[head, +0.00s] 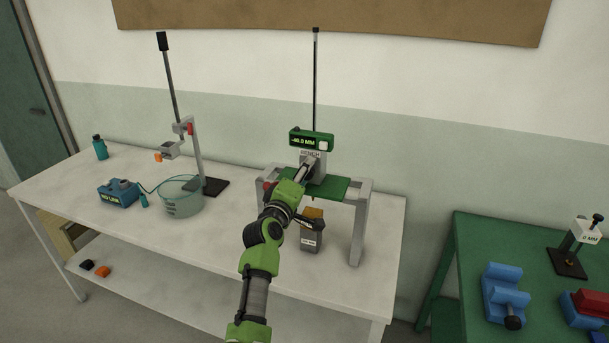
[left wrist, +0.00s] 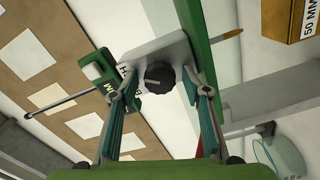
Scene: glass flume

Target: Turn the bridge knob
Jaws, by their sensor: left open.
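The bridge (head: 358,186) is a grey frame with a green plate on top, standing on the white table. A grey block (head: 313,158) stands over the plate, below a green display (head: 311,140) that reads about -40.0 MM. A round black knob (left wrist: 159,77) with a pale pointer mark sits on the block's face in the left wrist view. My left gripper (left wrist: 158,90) is open and faces the knob, one finger to each side, with visible gaps. In the head view my left gripper (head: 304,174) is at the block and the knob is hidden. My right gripper is out of view.
To the left are a glass bowl (head: 181,197), a stand (head: 197,155), a blue box (head: 118,194) and a teal bottle (head: 100,148). A green table (head: 470,247) with blue fixtures stands at right.

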